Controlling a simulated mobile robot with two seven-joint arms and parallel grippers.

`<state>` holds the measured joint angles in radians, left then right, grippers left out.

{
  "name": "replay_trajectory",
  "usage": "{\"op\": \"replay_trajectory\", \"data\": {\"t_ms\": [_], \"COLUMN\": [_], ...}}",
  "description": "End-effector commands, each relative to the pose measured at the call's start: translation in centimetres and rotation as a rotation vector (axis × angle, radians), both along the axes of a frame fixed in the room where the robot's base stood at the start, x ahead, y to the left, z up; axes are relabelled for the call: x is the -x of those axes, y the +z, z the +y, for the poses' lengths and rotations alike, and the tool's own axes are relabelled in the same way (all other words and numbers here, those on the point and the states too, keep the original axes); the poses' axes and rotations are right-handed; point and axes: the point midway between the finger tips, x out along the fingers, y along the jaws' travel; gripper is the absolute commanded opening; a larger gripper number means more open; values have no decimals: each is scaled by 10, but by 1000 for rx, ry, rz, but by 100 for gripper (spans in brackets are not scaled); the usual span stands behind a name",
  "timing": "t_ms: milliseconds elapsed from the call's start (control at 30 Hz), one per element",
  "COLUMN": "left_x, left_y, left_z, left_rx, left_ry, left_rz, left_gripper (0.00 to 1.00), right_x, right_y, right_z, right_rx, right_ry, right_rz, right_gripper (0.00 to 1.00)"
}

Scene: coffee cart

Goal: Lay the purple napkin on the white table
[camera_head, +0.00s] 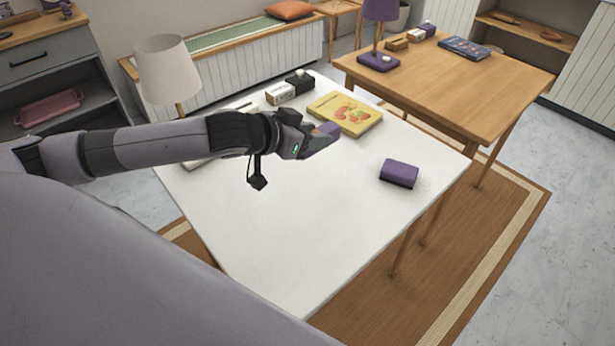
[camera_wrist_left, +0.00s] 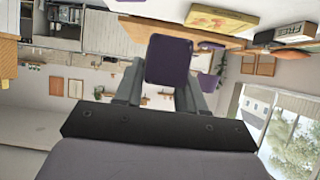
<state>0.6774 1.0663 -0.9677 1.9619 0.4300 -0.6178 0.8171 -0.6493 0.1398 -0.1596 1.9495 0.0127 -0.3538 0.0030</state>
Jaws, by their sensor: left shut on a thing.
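My left gripper (camera_head: 318,140) is shut on a flat purple piece with rounded corners, which looks like the folded purple napkin (camera_head: 329,129). It is above the far half of the white table (camera_head: 290,235). In the left wrist view the napkin (camera_wrist_left: 168,60) stands out between the two fingers of the left gripper (camera_wrist_left: 160,80). The fingers hide part of it in the head view. My right gripper is not in view.
A purple wallet-like block (camera_head: 399,173) lies near the white table's right edge. A yellow book (camera_head: 345,114), small black and white boxes (camera_head: 290,88) and a lamp (camera_head: 168,70) are at the far side. The table's near half is clear. A wooden table (camera_head: 450,80) stands behind.

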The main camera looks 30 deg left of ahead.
Motion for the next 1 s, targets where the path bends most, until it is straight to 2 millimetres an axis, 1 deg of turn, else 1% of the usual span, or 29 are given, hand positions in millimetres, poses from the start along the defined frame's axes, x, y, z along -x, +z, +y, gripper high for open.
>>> {"op": "replay_trajectory", "data": {"t_ms": [33,200,300,400,600,833,900,1000], "left_x": [0,1,1,1,0,1,0,0], "left_y": [-19,-66,-90,-108,-124,-158,-163,-163], "left_z": [0,-1,-1,-1,0,-1,-1,0], "left_rx": [1,2,2,2,1,1,2,0], "left_ry": [1,1,-1,-1,0,1,0,0], "left_rz": [6,5,4,3,0,2,1,-1], "left_gripper": [11,11,11,11,11,11,11,11], "right_x": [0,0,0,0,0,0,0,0], "right_y": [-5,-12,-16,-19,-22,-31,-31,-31], "right_z": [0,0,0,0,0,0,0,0], "right_rx": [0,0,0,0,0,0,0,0], "right_ry": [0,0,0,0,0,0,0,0], "right_rz": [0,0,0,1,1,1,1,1], "right_gripper": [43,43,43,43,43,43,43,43]}}
